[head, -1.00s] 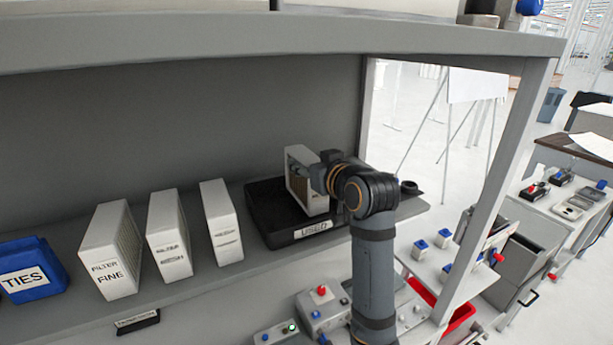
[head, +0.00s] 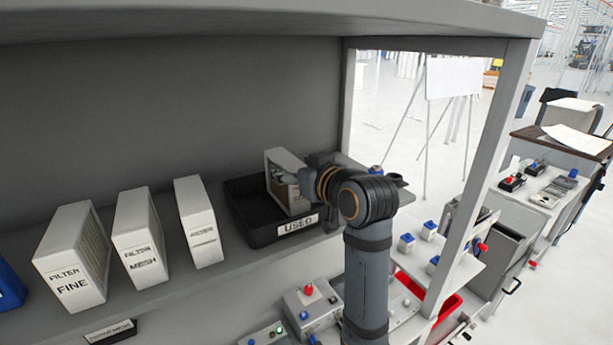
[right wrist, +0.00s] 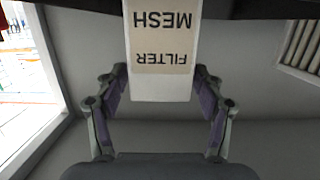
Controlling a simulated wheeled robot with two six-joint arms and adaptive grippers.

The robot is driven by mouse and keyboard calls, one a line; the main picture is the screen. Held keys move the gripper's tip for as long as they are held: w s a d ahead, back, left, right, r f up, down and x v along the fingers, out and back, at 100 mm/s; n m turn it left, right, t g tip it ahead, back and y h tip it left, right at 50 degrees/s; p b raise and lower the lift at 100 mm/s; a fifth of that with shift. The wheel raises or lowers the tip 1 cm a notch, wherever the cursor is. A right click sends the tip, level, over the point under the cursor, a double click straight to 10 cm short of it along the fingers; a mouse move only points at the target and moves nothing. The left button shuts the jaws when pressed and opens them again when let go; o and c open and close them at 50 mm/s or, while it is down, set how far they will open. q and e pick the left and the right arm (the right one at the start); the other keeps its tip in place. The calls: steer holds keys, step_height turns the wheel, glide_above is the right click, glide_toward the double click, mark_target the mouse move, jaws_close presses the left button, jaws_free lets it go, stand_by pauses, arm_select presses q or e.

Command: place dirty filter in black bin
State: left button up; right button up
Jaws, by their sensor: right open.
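The used filter (head: 287,162) is an off-white block standing tilted in the black bin (head: 258,235), which carries a USED label. In the right wrist view the filter (right wrist: 163,50) shows an upside-down FILTER MESH label on a beige, slightly grubby face. My right gripper (head: 303,184) is at the filter's near right side, above the bin. Its fingers are open, one on each side of the filter's end; I cannot tell if they touch it. The bin's dark edge crosses the top of the wrist view. My left gripper is not in view.
Three white filters stand on the shelf left of the bin, including FINE (head: 73,265) and MESH (head: 140,245). A blue bin (head: 8,285) is at the left edge. A shelf post (head: 490,170) stands right of my arm. Control boxes (head: 312,300) sit below.

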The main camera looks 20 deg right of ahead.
steer(key=b+v, duration=0.5)
steer(key=v, duration=0.4)
steer(key=shift+b, duration=0.4)
